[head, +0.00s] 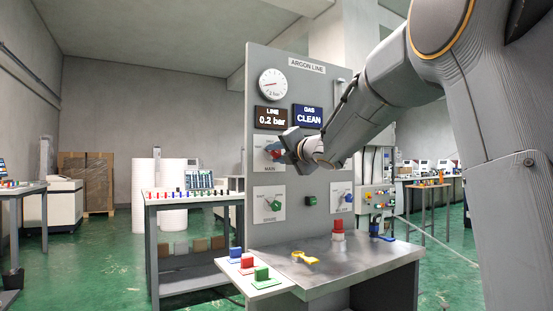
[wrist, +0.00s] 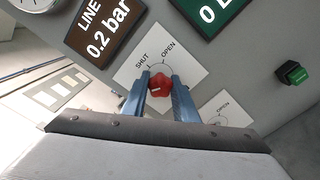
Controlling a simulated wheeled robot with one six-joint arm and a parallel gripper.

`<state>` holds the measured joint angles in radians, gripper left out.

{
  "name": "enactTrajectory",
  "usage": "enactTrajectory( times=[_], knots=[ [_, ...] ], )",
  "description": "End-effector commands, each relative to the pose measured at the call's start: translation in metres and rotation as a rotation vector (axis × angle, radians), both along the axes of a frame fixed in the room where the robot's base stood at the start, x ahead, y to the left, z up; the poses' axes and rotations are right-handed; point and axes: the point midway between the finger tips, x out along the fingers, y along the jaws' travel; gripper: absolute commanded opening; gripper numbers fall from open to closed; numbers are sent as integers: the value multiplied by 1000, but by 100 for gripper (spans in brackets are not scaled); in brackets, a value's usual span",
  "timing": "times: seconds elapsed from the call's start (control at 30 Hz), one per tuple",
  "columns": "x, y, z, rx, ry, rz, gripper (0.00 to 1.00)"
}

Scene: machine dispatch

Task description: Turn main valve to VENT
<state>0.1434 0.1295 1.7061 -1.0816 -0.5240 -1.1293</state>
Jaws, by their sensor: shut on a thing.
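The main valve is a red knob (wrist: 160,86) on a white plate marked SHUT and OPEN in the wrist view. In the head view its plate is labelled MAIN, and a bit of the red knob (head: 273,154) shows beside my gripper (head: 279,151). My gripper's blue fingers (wrist: 160,90) stand on both sides of the knob and are shut on it. A pale mark shows on the knob's face. No VENT label is readable on this plate; its lower part is hidden by my gripper.
The upright ARGON LINE panel (head: 255,225) carries a gauge (head: 272,84), a LINE display (head: 271,118) reading 0.2 bar and a GAS display (head: 308,116) reading CLEAN. Below are a green knob (head: 275,204), a green button (head: 311,201) and a blue knob (head: 348,198). The bench (head: 330,264) holds small items.

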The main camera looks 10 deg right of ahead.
Motion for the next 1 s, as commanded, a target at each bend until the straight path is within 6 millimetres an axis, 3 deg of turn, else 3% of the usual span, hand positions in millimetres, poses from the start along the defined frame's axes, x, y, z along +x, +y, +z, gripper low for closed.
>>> enactTrajectory(
  times=[0.47,0.5,0.6,1.0],
  knots=[
    [0,0,-1,-14,-3,2,4],
    [0,0,-1,-14,-3,2,31],
    [0,0,-1,-13,-3,1,45],
    [-9,-4,1,-12,-5,-1,45]
  ],
)
